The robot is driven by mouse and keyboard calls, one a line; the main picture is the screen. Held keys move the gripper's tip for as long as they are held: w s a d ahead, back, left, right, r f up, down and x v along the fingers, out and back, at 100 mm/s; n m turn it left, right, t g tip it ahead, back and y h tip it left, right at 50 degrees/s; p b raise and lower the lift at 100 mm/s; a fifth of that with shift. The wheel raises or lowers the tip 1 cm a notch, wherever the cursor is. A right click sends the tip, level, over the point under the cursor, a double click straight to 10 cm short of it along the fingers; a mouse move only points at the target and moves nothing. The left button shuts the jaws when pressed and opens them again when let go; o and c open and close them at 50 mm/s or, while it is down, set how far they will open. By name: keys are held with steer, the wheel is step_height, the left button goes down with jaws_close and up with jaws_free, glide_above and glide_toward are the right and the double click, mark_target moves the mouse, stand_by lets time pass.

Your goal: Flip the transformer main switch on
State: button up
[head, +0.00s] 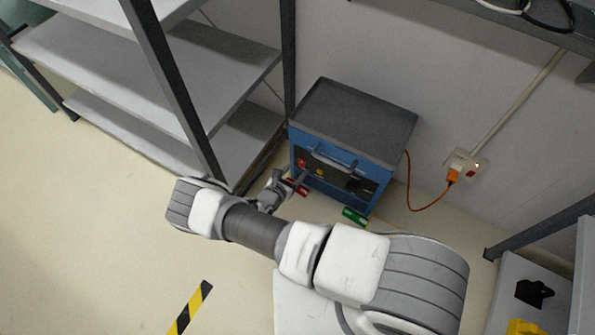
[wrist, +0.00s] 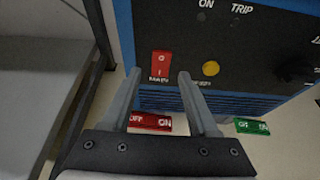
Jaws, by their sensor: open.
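The transformer (head: 350,122) is a blue box with a dark grey top and a front handle, standing on the floor against the wall. In the wrist view its dark front panel (wrist: 240,40) carries a red rocker switch (wrist: 160,64) with a partly legible label below it that seems to start with "MAIN". My gripper (wrist: 160,74) is open and empty. Its two fingertips point at the panel, one on each side of the red switch in the picture; I cannot tell whether they touch. In the head view my gripper (head: 288,180) is at the lower left of the transformer's front.
The panel also has a yellow button (wrist: 211,68), a black knob (wrist: 294,69) and dark ON and TRIP lamps. A red block (wrist: 150,122) and a green block (wrist: 252,127) lie below. Shelving (head: 165,75) stands left; an orange cable (head: 412,190) runs to a wall socket.

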steer(key=shift+w+d+f, duration=0.25)
steer(key=shift+w+d, duration=0.1)
steer(key=shift+w, duration=0.1)
jaws_close()
